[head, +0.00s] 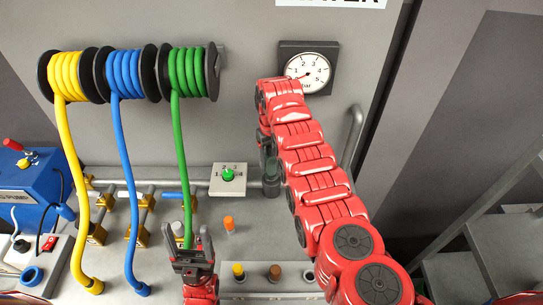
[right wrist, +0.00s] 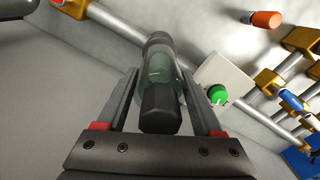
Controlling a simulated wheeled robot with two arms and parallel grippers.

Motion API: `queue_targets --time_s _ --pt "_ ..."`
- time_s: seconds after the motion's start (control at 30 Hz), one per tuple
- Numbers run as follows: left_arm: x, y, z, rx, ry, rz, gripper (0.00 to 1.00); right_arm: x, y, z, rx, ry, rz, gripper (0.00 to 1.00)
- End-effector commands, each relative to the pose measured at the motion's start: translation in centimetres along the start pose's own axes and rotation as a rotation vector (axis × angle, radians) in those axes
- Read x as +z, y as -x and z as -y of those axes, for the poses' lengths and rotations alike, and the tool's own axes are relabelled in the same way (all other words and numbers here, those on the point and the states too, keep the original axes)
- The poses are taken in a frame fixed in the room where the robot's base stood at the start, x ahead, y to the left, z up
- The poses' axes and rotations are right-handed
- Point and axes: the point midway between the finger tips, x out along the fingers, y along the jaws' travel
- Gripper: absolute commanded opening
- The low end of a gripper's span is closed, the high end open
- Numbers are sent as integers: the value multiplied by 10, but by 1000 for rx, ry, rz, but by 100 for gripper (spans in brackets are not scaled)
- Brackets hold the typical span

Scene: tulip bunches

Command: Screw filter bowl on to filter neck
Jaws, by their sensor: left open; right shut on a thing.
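The filter bowl (right wrist: 158,72) is a clear greenish cylinder with a dark ribbed end (right wrist: 160,108). In the right wrist view it sits between the two fingers of my right gripper (right wrist: 160,85), which is shut on it. Its far end lines up with a dark grey collar, the filter neck (right wrist: 158,42); I cannot tell whether the threads are engaged. My left gripper (head: 190,240) is open and empty, over the bench's front.
Yellow, blue and green hoses (head: 182,150) hang from reels at the left. A green knob (head: 228,174) sits on a panel left of the neck. A gauge (head: 307,72) is behind my right arm. An orange cap (head: 229,224) stands on the bench.

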Motion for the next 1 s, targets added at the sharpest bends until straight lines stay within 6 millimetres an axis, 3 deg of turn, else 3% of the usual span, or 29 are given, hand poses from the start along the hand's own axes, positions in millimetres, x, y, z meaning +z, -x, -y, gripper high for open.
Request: queue_targets --time_s 1.0 --pt "2 13 -1 0 0 0 73 0 -19 0 0 -1 0 8"
